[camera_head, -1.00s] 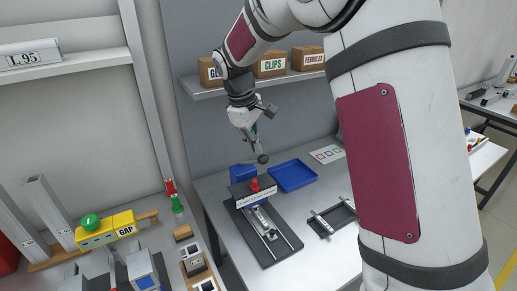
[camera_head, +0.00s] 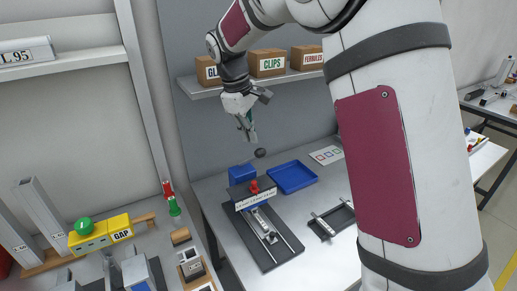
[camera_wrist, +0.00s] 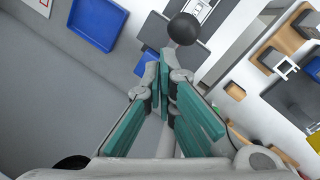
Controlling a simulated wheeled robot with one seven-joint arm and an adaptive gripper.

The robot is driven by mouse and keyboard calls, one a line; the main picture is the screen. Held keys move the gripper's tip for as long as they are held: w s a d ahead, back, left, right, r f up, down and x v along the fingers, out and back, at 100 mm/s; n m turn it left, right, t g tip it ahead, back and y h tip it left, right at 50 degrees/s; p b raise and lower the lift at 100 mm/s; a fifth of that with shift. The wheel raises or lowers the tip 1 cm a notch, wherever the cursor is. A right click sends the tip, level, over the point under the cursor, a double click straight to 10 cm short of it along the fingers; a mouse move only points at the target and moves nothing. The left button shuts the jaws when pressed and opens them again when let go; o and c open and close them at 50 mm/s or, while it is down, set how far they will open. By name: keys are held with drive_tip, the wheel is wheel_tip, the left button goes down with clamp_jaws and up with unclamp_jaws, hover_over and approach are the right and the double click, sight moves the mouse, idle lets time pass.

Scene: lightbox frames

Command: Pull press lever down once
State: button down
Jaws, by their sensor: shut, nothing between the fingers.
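The press (camera_head: 268,232) stands on the grey table, with a dark base, two pale rails and a red knob (camera_head: 254,187) on its head. The lever's black ball knob (camera_head: 260,152) is above and behind the head; most of its rod is hidden. My gripper (camera_head: 252,138) is just above and left of the ball in the head view. In the wrist view my green-padded gripper (camera_wrist: 164,62) is shut and empty. The ball (camera_wrist: 184,28) appears just beyond the fingertips, apart from them in the picture; whether they touch is unclear.
A blue tray (camera_head: 292,177) lies right of the press, and a blue bin (camera_head: 242,174) behind it. A shelf with labelled boxes (camera_head: 267,63) is behind my arm. A dark fixture (camera_head: 333,219) sits at the right.

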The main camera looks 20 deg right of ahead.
drive_tip(key=w+r+b, duration=0.2)
drive_tip(key=w+r, duration=0.1)
drive_tip(key=shift+w+a+r, duration=0.15)
drive_tip(key=shift+a+r, duration=0.15)
drive_tip(key=shift+a, duration=0.05)
idle(0.8)
drive_tip(key=s+d+r+m+t+y, duration=0.15)
drive_tip(key=s+r, duration=0.25)
drive_tip(key=s, duration=0.5)
drive_tip(key=s+r+m+t, duration=0.1)
drive_tip(key=s+r+m, duration=0.2)
drive_tip(key=s, duration=0.7)
drive_tip(key=s+f+m+t, duration=0.1)
drive_tip(key=s+f+m, duration=0.1)
drive_tip(key=s, duration=0.5)
drive_tip(key=s+f+m+t, duration=0.1)
drive_tip(key=s+f+m, duration=0.1)
drive_tip(key=s, duration=0.6)
drive_tip(key=shift+f+y, duration=0.45)
drive_tip(key=shift+f, duration=0.3)
